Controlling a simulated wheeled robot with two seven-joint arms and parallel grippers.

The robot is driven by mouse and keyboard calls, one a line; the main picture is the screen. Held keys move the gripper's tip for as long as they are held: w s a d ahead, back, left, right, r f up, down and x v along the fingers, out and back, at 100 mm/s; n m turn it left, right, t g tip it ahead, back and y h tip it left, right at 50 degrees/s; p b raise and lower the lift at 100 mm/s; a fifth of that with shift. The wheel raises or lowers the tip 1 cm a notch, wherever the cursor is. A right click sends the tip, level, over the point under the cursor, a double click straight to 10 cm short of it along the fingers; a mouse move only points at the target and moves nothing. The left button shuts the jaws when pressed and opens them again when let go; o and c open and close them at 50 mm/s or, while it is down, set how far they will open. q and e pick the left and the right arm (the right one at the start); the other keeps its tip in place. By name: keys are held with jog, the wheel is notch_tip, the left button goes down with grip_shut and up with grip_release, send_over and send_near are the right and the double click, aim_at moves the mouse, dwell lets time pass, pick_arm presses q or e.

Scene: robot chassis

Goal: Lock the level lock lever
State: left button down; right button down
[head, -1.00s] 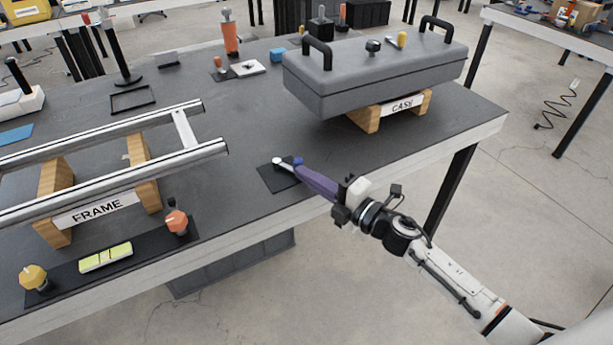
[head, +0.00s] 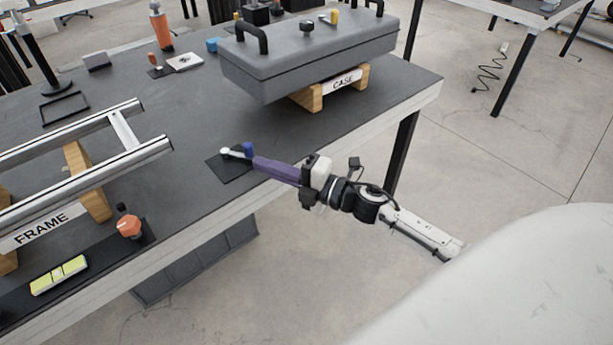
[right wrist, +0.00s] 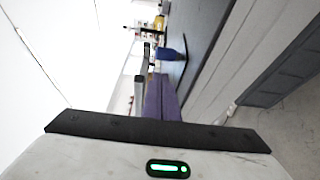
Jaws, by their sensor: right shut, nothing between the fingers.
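The level lock lever is a short pale lever arm (head: 236,153) with an upright blue knob (head: 248,148) at its right end, on a dark square pad (head: 232,171) near the table's front edge. My right gripper (head: 256,162) has purple fingers, shut and empty, with the tips right beside the blue knob. I cannot tell whether they touch it. In the right wrist view the blue knob (right wrist: 168,54) lies just beyond the purple fingertips (right wrist: 158,77), and a grey arm (right wrist: 140,90) shows left of the fingers. My left gripper is not in view.
A grey case (head: 305,58) stands on wooden blocks behind the lever. A metal frame (head: 80,180) on wooden supports lies to the left. An orange knob (head: 129,226) and a yellow-green level block (head: 59,275) sit front left. Bare table surrounds the pad.

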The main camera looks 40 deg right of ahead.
jog(key=b+v, duration=0.1)
jog(key=v, duration=0.9)
jog(key=shift+s, duration=0.2)
jog(key=s+a+f+m+g+h, duration=0.3)
jog(key=s+a+f+m, duration=0.3)
jog(key=s+f+m, duration=0.3)
jog(key=s+a+f+m+g+h, duration=0.3)
jog(key=s+a+f+m, duration=0.4)
jog(key=f+m, duration=0.5)
jog(key=shift+s+a+m+g, duration=0.25)
jog(key=shift+s+g, duration=0.35)
jog(key=shift+s, duration=0.5)
jog(key=shift+f, duration=0.1)
